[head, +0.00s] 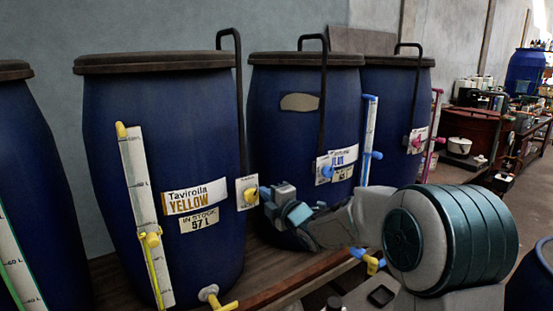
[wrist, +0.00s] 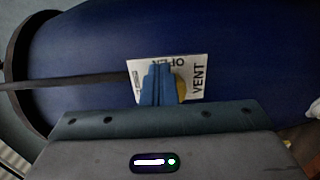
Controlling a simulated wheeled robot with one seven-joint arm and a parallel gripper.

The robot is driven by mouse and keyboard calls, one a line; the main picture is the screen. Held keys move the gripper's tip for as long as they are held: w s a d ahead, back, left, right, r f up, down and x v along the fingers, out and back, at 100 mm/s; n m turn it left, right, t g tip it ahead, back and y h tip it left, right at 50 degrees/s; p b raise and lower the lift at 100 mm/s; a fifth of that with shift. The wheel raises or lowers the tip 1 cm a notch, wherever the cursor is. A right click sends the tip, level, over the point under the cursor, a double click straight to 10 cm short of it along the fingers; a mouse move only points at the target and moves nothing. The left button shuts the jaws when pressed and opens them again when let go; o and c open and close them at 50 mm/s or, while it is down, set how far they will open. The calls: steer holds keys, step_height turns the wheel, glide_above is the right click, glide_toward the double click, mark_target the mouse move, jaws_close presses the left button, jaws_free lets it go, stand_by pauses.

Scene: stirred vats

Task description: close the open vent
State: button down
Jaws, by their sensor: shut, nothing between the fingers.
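A white vent plate (head: 239,188) with a yellow knob (head: 250,196) sits on the right side of the Taviroila Yellow vat (head: 110,133). My gripper (head: 263,192) has blue fingertips right beside the knob. It also shows in the wrist view (wrist: 160,72), where the fingers are shut together with nothing between them. Whether they touch the knob cannot be told.
The blue-labelled vat (head: 270,120) stands behind my arm, with a blue vent knob (head: 327,171). A third vat (head: 390,90) has a pink knob (head: 417,142). A black pipe (head: 240,110) rises above the yellow vent. A gauge tube (head: 142,190) and tap (head: 212,295) project from the yellow vat.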

steer(key=shift+s+a+r+b, duration=0.15)
steer(key=shift+a+r+b, duration=0.15)
steer(key=shift+b, duration=0.25)
stand_by(0.4)
steer(key=shift+d, duration=0.1)
steer(key=b+v, duration=0.1)
steer(key=v, duration=0.5)
steer(key=shift+w+d+b, duration=0.25)
steer(key=shift+d+b, duration=0.1)
steer(key=shift+d, duration=0.05)
steer(key=shift+r, duration=0.1)
